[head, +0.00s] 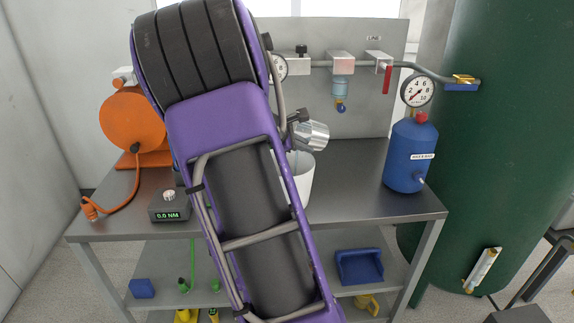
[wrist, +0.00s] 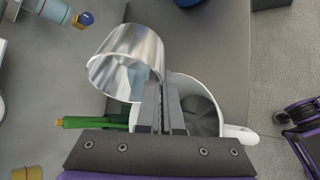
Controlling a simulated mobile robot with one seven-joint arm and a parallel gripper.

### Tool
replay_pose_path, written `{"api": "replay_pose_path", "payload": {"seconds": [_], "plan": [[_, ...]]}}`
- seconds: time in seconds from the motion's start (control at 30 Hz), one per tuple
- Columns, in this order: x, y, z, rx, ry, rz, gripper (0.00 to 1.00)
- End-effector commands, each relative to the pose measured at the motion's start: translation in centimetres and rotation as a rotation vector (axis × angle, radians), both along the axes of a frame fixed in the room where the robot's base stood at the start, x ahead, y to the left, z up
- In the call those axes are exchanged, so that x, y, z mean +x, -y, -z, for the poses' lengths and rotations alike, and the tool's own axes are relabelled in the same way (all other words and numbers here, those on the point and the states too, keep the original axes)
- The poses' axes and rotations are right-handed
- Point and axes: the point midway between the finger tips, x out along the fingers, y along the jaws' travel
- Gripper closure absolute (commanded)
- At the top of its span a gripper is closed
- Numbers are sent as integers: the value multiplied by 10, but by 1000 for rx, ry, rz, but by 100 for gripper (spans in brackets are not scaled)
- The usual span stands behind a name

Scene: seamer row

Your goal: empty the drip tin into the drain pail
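The drip tin (head: 311,136) is a shiny metal cup, tipped well over onto its side above the white drain pail (head: 304,180) on the bench. In the wrist view, the tin (wrist: 128,55) shows its bright inside, with no contents that I can make out. My gripper (wrist: 163,88) is shut on the tin's wall, with the fingers close together. The pail (wrist: 205,100) is just beyond and right of the fingers, its inside grey and partly hidden by them. I cannot tell whether it holds liquid. In the head view, my arm hides the pail's left side.
A blue tank (head: 408,158) stands at the bench's right end. A torque readout box (head: 170,208) and an orange reel (head: 130,122) are on the left. A pipe with gauges and valves runs along the back panel (head: 360,105). The bench (head: 365,190) is bare between pail and tank.

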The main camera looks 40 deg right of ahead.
Motion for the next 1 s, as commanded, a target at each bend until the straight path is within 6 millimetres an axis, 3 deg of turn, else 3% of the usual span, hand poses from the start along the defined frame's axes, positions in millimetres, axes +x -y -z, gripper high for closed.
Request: {"api": "replay_pose_path", "payload": {"seconds": [1.0], "plan": [[1,-6,7,-109,-28,2,100]]}}
